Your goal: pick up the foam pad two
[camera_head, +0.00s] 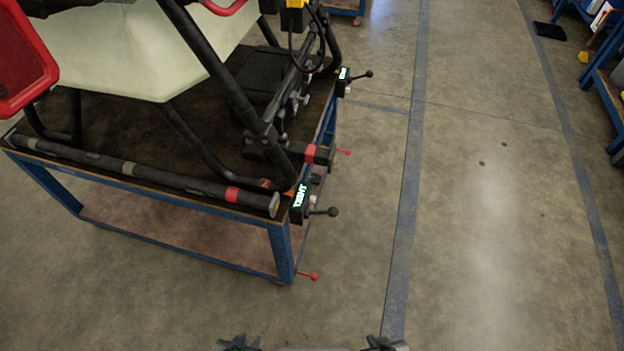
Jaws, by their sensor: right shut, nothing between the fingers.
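I cannot pick out a foam pad for certain. A dark flat rectangular piece (549,31) lies on the floor at the far top right, too small to identify. My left gripper (237,344) and my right gripper (385,344) only just show at the bottom edge, above bare floor and apart from everything else. The right one is shut and empty. The left one is too cut off to tell whether it is open.
A blue-framed cart (283,250) stands at the left, carrying the drone with its pale tank (130,50) and black tube frame. Knobbed levers (325,212) stick out from its right side. Blue shelving (606,90) is at the far right. The concrete floor between is clear.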

